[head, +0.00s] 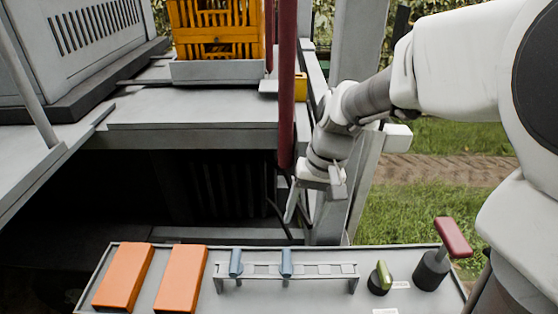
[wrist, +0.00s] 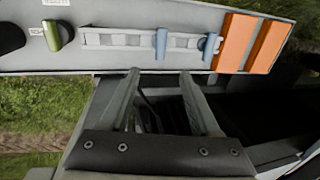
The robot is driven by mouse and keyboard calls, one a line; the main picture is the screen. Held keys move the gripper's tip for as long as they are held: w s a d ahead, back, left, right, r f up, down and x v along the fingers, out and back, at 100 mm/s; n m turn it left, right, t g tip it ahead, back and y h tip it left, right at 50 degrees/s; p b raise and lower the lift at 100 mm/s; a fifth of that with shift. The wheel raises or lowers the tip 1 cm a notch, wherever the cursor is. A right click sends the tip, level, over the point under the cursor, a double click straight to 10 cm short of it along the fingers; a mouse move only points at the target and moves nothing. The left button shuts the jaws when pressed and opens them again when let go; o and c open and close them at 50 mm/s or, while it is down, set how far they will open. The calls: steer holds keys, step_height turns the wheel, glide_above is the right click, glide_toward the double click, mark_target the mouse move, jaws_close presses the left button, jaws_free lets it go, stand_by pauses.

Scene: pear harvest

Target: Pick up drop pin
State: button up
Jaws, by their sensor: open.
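Two blue pins, the likely drop pins, stand in a grey slotted rack (head: 325,268) on the front panel. In the head view one is at the rack's left end (head: 236,262) and the other (head: 286,262) is right of it. The wrist view shows the same two pins, the nearer one (wrist: 161,43) just beyond the fingertips and the other (wrist: 209,47) near the orange blocks. My gripper (head: 299,208) points down behind the panel's far edge. In the wrist view its fingers (wrist: 160,76) are apart with nothing between them, not touching either pin.
Two orange blocks (head: 124,277) (head: 181,280) lie left of the rack. A green knob (head: 383,276) and a red-handled lever (head: 453,238) stand to its right. A dark red post (head: 287,80) rises near my gripper. A yellow crate (head: 215,30) sits on the deck behind.

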mark_target(288, 257)
steer(key=a+f, duration=0.1)
steer(key=f, duration=0.3)
steer(key=a+f+b, duration=0.1)
steer(key=f, duration=0.4)
steer(key=a+f, duration=0.1)
steer(key=f, duration=0.3)
steer(key=shift+w+f+b, duration=0.15)
steer(key=shift+f+b, duration=0.25)
jaws_close()
